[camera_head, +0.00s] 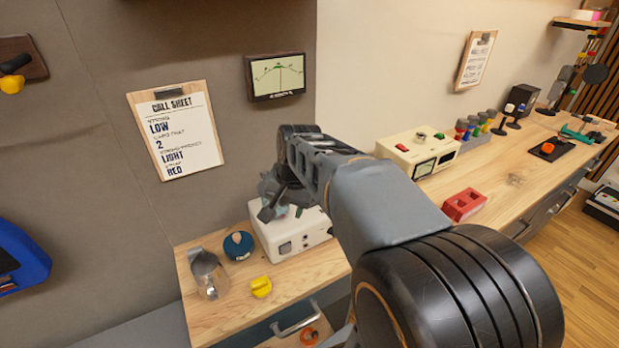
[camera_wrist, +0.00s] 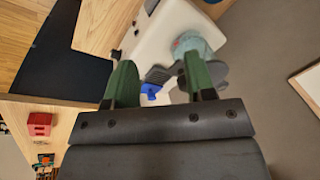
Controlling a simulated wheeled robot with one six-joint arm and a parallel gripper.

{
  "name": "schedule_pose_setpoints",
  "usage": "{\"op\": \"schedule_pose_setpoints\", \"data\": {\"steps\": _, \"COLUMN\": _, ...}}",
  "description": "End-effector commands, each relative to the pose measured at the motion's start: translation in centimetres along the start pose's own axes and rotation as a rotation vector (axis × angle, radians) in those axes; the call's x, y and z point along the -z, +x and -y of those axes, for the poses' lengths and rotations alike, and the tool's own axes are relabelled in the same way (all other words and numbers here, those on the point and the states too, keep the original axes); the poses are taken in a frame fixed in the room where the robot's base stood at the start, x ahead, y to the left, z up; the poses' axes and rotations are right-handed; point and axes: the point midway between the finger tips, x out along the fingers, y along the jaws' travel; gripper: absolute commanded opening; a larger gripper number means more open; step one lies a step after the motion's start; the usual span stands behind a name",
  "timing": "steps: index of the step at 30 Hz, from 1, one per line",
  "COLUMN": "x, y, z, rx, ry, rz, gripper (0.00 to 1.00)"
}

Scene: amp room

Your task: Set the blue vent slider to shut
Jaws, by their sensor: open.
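The blue vent slider (camera_wrist: 151,90) shows in the wrist view as a small blue piece, beside a dark ribbed part (camera_wrist: 158,75) on the white box (camera_wrist: 160,32). My gripper (camera_wrist: 160,70) is open, with its two green fingers apart. The slider appears between the fingers, nearer the left one; I cannot tell whether they touch it. In the head view my arm reaches over the white box (camera_head: 297,236) on the wooden bench, and I cannot make out the slider there. The slider's position along its track cannot be read.
A glass jug (camera_head: 207,275), a dark blue round object (camera_head: 238,245) and a yellow piece (camera_head: 261,287) stand left of the box. A teal glassy part (camera_wrist: 190,45) is close to the right finger. A red block (camera_head: 463,205) and cream device (camera_head: 420,152) are farther right.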

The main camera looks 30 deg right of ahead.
Motion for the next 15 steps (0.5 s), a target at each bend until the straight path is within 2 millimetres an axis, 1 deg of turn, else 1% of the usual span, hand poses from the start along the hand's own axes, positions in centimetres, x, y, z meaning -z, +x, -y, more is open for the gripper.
{"op": "schedule_pose_setpoints", "data": {"steps": 1, "x": 3.3, "y": -0.9, "z": -0.1, "rx": 0.001, "ry": 0.182, "rz": 0.027, "gripper": 0.50}}
{"op": "schedule_pose_setpoints", "data": {"steps": 2, "x": 5.0, "y": -1.2, "z": -0.1, "rx": 0.005, "ry": 0.288, "rz": 0.043, "gripper": 0.50}}
{"op": "schedule_pose_setpoints", "data": {"steps": 3, "x": 7.1, "y": -1.6, "z": -0.4, "rx": 0.009, "ry": 0.424, "rz": 0.064, "gripper": 0.50}}
{"op": "schedule_pose_setpoints", "data": {"steps": 4, "x": 8.7, "y": -1.8, "z": -0.7, "rx": 0.013, "ry": 0.523, "rz": 0.079, "gripper": 0.50}}
{"op": "schedule_pose_setpoints", "data": {"steps": 5, "x": 10.2, "y": -2.0, "z": -1.0, "rx": 0.016, "ry": 0.618, "rz": 0.095, "gripper": 0.50}}
{"op": "schedule_pose_setpoints", "data": {"steps": 6, "x": 12.2, "y": -2.2, "z": -1.6, "rx": 0.019, "ry": 0.738, "rz": 0.115, "gripper": 0.50}}
{"op": "schedule_pose_setpoints", "data": {"steps": 9, "x": 16.3, "y": -2.4, "z": -3.5, "rx": 0.027, "ry": 1.003, "rz": 0.163, "gripper": 0.50}}
{"op": "schedule_pose_setpoints", "data": {"steps": 12, "x": 19.3, "y": -2.5, "z": -5.5, "rx": 0.032, "ry": 1.207, "rz": 0.202, "gripper": 0.50}}
{"op": "schedule_pose_setpoints", "data": {"steps": 15, "x": 21.3, "y": -2.5, "z": -7.1, "rx": 0.036, "ry": 1.348, "rz": 0.231, "gripper": 0.50}}
